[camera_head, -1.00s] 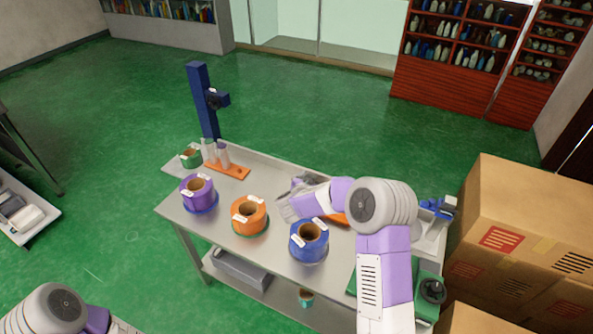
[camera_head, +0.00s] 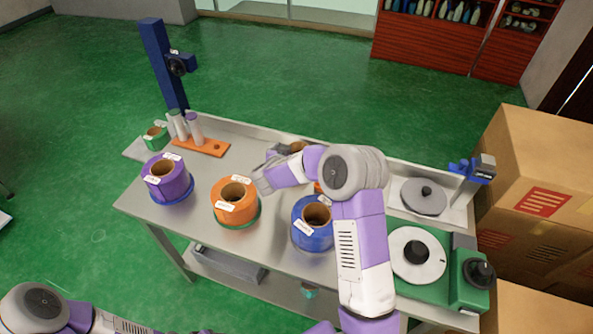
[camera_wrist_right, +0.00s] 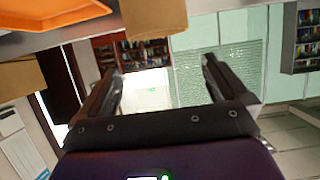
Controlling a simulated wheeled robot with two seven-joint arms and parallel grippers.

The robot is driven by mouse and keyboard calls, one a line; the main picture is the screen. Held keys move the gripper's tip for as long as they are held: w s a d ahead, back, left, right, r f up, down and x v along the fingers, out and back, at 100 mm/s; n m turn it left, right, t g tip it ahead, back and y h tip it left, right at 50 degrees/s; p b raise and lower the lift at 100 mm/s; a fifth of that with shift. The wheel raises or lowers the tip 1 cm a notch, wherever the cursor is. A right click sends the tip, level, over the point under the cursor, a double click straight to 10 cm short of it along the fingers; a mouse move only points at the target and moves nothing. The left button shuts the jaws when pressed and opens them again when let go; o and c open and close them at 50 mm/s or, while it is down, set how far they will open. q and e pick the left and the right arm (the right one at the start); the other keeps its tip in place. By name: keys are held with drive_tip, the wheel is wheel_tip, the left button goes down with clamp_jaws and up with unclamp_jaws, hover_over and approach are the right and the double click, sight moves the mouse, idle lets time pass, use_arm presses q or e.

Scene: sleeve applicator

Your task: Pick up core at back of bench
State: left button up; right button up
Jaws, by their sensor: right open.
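A brown cardboard core (camera_head: 297,146) stands near the back edge of the bench (camera_head: 195,225), partly hidden behind my right arm. In the right wrist view the core (camera_wrist_right: 155,16) shows at the top, beyond and roughly between the open fingers, apart from them. My right gripper (camera_head: 272,160) is open and empty, low over the back of the bench beside the core; it fills the lower part of the wrist view (camera_wrist_right: 157,88). My left arm shows at the bottom left, its gripper out of view.
Purple (camera_head: 166,181), orange (camera_head: 235,205) and blue (camera_head: 312,224) rolls stand along the front. An orange rack (camera_head: 203,147) with white bottles is at the back left. A green-based machine (camera_head: 440,285) and a grey disc (camera_head: 423,198) are at right, by stacked cartons (camera_head: 545,160).

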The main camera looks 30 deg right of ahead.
sight(302, 147)
drive_tip(key=w+d+f+b, duration=0.1)
drive_tip(key=f, duration=0.1)
drive_tip(key=w+d+f+b, duration=0.3)
drive_tip(key=d+f, duration=0.1)
drive_tip(key=shift+w+f, duration=0.25)
drive_tip(key=shift+w, duration=0.05)
use_arm(q)
wheel_tip(302, 147, down, 6)
drive_tip(key=shift+r, duration=0.15)
use_arm(e)
drive_tip(key=shift+r, duration=0.1)
drive_tip(key=shift+c, duration=0.3)
drive_tip(key=c, duration=0.7)
